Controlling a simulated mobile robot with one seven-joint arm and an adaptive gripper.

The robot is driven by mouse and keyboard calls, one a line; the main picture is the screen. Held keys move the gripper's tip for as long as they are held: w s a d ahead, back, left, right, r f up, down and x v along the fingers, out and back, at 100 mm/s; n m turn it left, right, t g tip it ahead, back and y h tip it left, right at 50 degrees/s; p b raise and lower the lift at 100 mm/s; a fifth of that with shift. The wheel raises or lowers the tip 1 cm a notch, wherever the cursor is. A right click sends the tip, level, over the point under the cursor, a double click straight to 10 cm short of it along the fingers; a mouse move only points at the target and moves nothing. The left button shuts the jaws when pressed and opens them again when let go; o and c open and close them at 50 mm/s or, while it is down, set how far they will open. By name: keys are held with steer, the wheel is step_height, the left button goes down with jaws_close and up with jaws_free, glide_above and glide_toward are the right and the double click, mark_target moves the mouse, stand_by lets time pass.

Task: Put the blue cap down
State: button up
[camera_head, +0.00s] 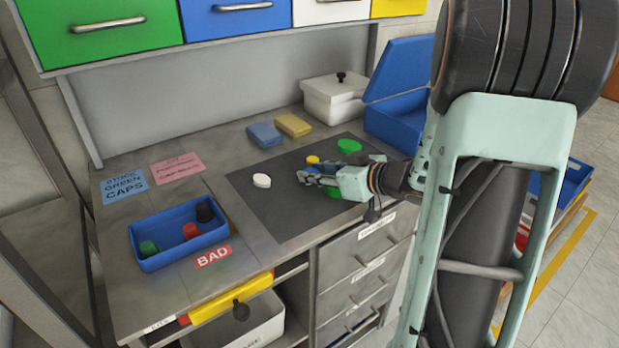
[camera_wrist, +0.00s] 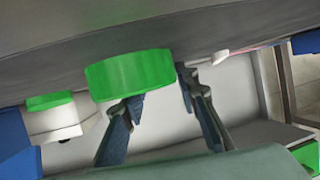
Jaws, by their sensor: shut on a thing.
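My gripper (camera_head: 308,176) is low over the dark mat (camera_head: 262,212), near its middle right, reaching in from the right. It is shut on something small. I cannot make out the blue cap clearly in either view; what the jaws hold is hidden or too small to tell. In the wrist view my two fingers (camera_wrist: 162,88) show with a gap between them, and a green cap (camera_wrist: 130,75) partly covers the area at their tips.
A yellow cap (camera_head: 312,160) is just behind my gripper, a green cap (camera_head: 333,192) in front, another green cap (camera_head: 349,146) behind right. A white cap (camera_head: 262,181) lies left. A blue tray (camera_head: 150,264) holds several caps. The mat's front left is clear.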

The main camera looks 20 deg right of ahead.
steer(key=shift+f, duration=0.1)
steer(key=o, duration=0.7)
steer(key=shift+c, duration=0.2)
